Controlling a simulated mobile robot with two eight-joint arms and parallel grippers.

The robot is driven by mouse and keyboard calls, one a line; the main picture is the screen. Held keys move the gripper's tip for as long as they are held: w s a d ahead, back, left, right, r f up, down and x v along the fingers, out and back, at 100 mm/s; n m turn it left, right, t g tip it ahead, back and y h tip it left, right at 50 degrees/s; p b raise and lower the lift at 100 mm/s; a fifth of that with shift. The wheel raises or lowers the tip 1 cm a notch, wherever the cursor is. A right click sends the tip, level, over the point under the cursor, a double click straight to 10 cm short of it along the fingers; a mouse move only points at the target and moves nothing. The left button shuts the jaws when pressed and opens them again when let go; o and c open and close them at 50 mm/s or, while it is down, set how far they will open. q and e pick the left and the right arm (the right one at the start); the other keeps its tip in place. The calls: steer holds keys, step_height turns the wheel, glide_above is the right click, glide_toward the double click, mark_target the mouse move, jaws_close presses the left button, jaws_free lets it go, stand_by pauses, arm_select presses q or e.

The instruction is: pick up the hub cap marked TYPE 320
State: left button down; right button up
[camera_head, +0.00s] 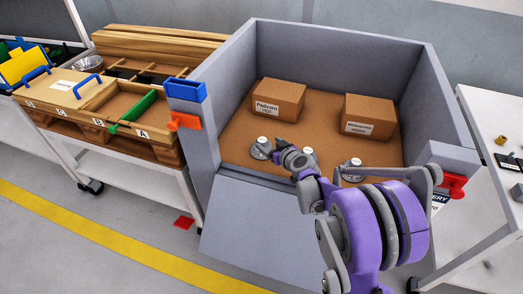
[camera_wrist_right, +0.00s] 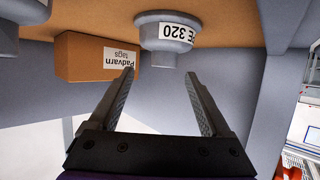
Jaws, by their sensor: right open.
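A grey hub cap with a white label ending in "320" (camera_wrist_right: 167,33) is straight ahead of my right gripper in the wrist view, which looks upside down. It appears to be the leftmost cap (camera_head: 261,149) on the brown crate floor in the head view. My right gripper (camera_wrist_right: 160,73) is open and empty; its fingers point at the cap's narrower knob, which appears between and just beyond the fingertips. It also shows in the head view (camera_head: 280,150), partly covering that area. My left gripper is not in view.
Another cap (camera_head: 353,166) lies to the right, and one (camera_head: 309,153) is partly hidden by my arm. A Padvarn box (camera_head: 278,99) and a second box (camera_head: 369,116) stand behind. Grey crate walls (camera_head: 341,48) surround the floor. A parts cart (camera_head: 110,110) stands left.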

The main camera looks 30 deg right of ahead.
mark_target(265, 141)
steer(key=x, duration=0.3)
steer(key=shift+w+f+b, duration=0.25)
steer(key=shift+w+b, duration=0.05)
steer(key=shift+b, duration=0.1)
steer(key=b+x, duration=0.1)
steer(key=x, duration=0.4)
steer(key=shift+a+b, duration=0.3)
steer(key=shift+b, duration=0.1)
steer(key=shift+c, duration=0.4)
jaws_close()
